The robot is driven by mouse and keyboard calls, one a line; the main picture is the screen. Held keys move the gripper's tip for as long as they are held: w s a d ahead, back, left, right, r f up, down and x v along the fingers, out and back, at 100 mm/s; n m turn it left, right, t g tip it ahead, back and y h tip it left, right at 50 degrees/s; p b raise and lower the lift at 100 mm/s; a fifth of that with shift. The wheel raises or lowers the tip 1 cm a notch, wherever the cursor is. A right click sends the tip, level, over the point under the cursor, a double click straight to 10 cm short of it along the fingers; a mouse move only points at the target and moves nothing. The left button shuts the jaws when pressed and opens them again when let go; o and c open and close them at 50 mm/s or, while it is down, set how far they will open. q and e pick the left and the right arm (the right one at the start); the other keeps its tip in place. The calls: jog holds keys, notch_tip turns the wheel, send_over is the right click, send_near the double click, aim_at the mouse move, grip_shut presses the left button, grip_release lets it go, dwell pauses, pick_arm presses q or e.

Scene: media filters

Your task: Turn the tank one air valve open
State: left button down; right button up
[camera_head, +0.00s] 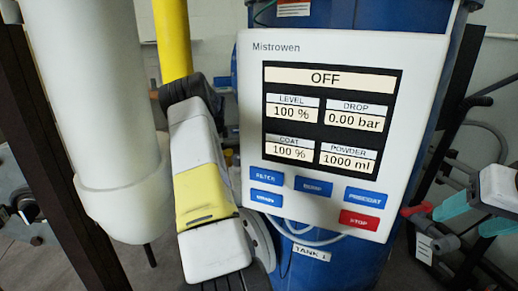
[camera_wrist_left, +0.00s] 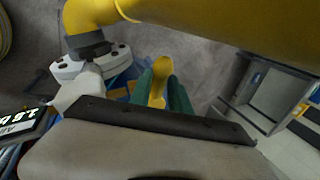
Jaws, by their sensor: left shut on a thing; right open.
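In the left wrist view my left gripper (camera_wrist_left: 161,80) has its green fingers shut on a yellow valve handle (camera_wrist_left: 158,92). The handle stands between the fingers, below a large yellow pipe. The valve body behind it cannot be made out. In the head view my left arm's white and yellow link stands in front of the tank, and the left fingers are hidden. My right gripper (camera_head: 476,217) is at the right edge of the head view, its teal fingers apart and empty. The blue tank (camera_head: 345,262) carries a "TANK 1" label (camera_head: 311,252).
A white control panel (camera_head: 420,70) on the tank reads OFF, 0.00 bar drop. A small red handle (camera_head: 416,210) lies left of the right gripper. A yellow pipe (camera_head: 172,40) rises behind my left arm. A white cylinder (camera_head: 100,90) stands at left.

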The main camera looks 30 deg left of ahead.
pick_arm(q)
jog(key=shift+w+a+m, duration=0.2)
jog(key=shift+m, duration=0.4)
jog(key=c, duration=1.2)
grip_release()
jog(key=shift+r, duration=0.1)
jog(key=v, duration=0.7)
jog(key=shift+s+r, duration=0.25)
